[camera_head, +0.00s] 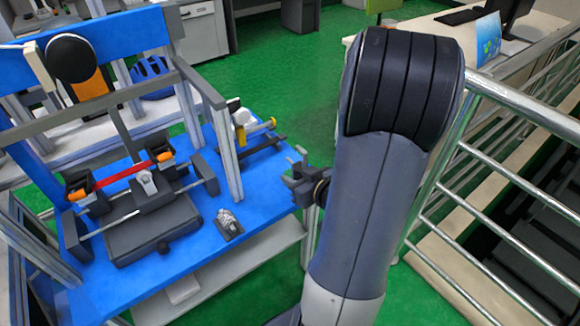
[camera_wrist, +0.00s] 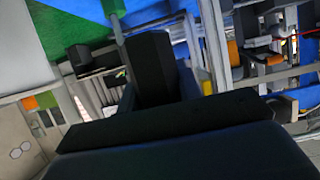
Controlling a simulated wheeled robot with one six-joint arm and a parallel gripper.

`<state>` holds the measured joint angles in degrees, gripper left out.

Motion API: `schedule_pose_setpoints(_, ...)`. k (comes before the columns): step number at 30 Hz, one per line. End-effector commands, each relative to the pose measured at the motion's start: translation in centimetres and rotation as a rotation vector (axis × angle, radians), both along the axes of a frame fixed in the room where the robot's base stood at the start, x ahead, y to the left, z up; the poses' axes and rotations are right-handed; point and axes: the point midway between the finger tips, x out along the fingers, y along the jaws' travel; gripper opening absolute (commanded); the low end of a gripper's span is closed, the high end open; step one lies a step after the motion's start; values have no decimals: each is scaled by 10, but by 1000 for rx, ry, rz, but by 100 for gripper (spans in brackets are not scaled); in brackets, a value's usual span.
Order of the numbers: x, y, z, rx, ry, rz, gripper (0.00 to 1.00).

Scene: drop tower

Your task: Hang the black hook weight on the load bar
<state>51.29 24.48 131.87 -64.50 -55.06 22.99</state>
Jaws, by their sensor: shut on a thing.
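My gripper (camera_head: 297,178) is at the end of my arm, right of the blue table's right edge and a little above its top. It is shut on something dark. In the wrist view a black block (camera_wrist: 150,68) stands up in front of the gripper; it looks like the black hook weight, but its hook cannot be made out. On the table a red bar (camera_head: 122,176) spans two dark blocks with orange parts. I cannot tell whether this is the load bar. My gripper is well to the right of it, apart from it.
The blue table (camera_head: 265,205) carries a grey upright frame (camera_head: 210,95), a rod assembly (camera_head: 262,138) and a small silver part on a dark base (camera_head: 229,224). A blue helmet (camera_head: 150,76) lies behind. A metal railing (camera_head: 500,165) runs along the right. Green floor shows beyond the table.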

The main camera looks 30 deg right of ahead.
Motion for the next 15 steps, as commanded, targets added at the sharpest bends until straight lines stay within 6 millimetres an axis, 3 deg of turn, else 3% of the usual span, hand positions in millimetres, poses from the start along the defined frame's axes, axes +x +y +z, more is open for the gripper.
schedule_pose_setpoints(15,29,1,1,-1,-5,3,0)
